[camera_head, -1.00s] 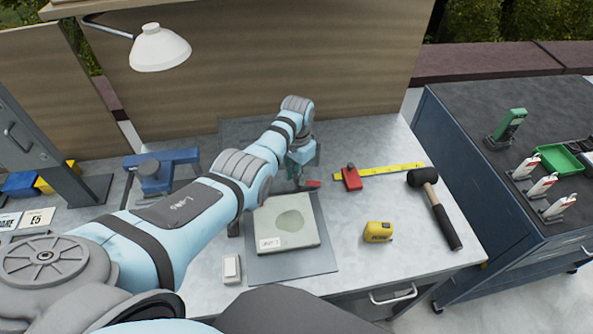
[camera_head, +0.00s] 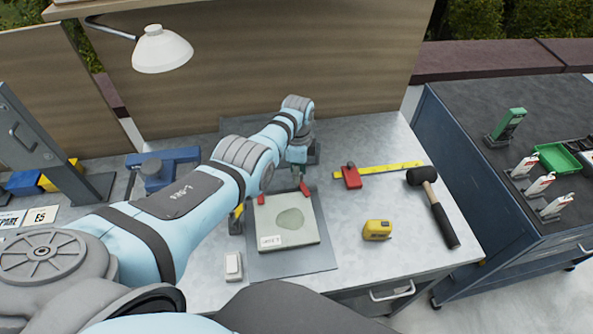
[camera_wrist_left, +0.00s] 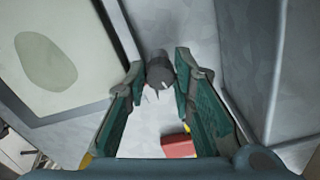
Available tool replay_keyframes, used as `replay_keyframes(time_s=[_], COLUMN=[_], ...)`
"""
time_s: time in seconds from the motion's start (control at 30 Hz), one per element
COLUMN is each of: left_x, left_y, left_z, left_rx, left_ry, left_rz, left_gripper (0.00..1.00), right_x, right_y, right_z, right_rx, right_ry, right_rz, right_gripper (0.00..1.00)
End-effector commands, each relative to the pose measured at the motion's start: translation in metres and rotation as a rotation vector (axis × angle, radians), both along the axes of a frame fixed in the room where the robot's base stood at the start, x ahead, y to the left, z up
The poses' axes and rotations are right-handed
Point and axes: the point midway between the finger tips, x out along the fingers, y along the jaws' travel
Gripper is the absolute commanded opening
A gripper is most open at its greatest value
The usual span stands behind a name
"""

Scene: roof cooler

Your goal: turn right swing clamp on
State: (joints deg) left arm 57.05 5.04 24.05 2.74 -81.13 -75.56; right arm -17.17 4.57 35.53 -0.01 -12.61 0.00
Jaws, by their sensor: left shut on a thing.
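A grey-green panel (camera_head: 288,240) with a darker patch and a small label lies on a dark mat on the bench. It also fills the upper left of the left wrist view (camera_wrist_left: 30,95). The right swing clamp (camera_head: 304,188) shows a red tip at the panel's far right corner; most of its body is hidden by my arm. The left swing clamp (camera_head: 262,199) shows its red tip at the far left corner. My left gripper (camera_wrist_left: 160,80) is shut on a dark grey cylindrical part, seemingly the right clamp's. My right gripper is not in view.
A red slider on a yellow rule (camera_head: 390,169) lies right of the clamp. A yellow tape measure (camera_head: 377,230) and a mallet (camera_head: 438,212) lie further right. A blue vise (camera_head: 165,167) stands left. A wooden backboard (camera_head: 300,60) rises behind the bench.

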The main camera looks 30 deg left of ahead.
Motion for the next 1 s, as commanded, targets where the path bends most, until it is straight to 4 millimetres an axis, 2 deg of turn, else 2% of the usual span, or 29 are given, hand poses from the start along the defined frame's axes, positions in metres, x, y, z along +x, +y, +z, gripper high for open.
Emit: replay_keyframes(time_s=[0.4, 1.0], left_x=[-0.0011, -0.0017], left_y=[-0.0012, -0.0014], left_z=[-0.0015, -0.0022], left_rx=[-0.003, -0.004], left_ry=[0.005, 0.007], left_rz=[-0.251, -0.305], left_gripper=[0.0, 0.0], right_x=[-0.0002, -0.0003], right_y=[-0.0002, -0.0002], right_z=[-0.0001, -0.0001], right_rx=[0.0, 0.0], right_ry=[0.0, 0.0], right_rz=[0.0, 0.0], right_gripper=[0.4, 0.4])
